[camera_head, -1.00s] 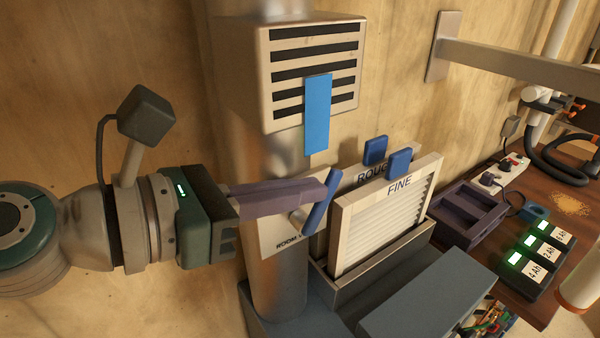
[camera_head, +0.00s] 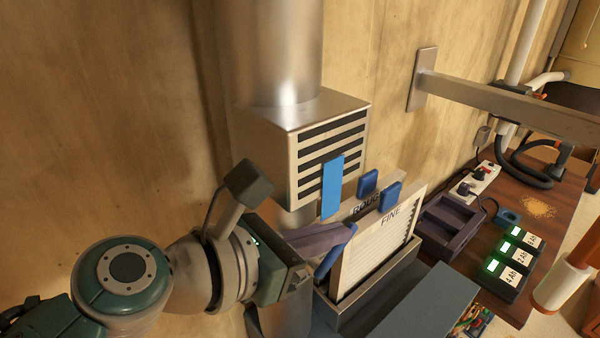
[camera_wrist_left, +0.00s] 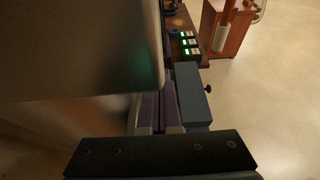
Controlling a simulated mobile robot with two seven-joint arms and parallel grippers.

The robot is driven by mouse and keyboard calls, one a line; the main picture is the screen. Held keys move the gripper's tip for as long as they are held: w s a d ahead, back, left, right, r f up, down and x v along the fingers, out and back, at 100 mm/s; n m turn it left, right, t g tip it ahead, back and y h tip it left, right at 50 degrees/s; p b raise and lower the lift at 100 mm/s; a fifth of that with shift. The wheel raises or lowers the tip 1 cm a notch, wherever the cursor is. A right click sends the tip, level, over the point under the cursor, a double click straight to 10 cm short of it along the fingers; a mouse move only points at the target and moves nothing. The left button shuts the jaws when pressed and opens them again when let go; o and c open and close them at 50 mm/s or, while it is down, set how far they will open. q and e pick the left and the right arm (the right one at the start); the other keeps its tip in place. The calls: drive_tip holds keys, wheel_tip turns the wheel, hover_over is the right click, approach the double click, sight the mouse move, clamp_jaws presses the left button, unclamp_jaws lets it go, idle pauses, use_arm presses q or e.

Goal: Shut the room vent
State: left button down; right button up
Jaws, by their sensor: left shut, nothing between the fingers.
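The room vent is a metal box with dark slats (camera_head: 325,145) on an upright round duct (camera_head: 280,60). A blue strip (camera_head: 332,187) hangs in front of its slats. Below it a blue lever handle (camera_head: 336,252) stands tilted at the duct; the label plate seen earlier is now hidden behind my left gripper. My left gripper (camera_head: 335,237) is shut and empty, with its purple fingertips right beside the lever; I cannot tell whether they touch it. In the left wrist view its fingers (camera_wrist_left: 155,108) show close together. My right gripper is not in view.
The FINE filter panel (camera_head: 378,245) and a ROUGH panel with blue tabs stand in a grey housing close right of the lever. A metal wall beam (camera_head: 500,105) juts out at upper right. A bench (camera_head: 562,195) holds chargers (camera_head: 512,262) and a power strip (camera_head: 478,180).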

use_arm(q)
drive_tip(key=shift+w+d+f, duration=0.15)
drive_tip(key=shift+w+d, duration=0.15)
drive_tip(key=shift+d, duration=0.2)
drive_tip(key=shift+w, duration=0.1)
idle(0.4)
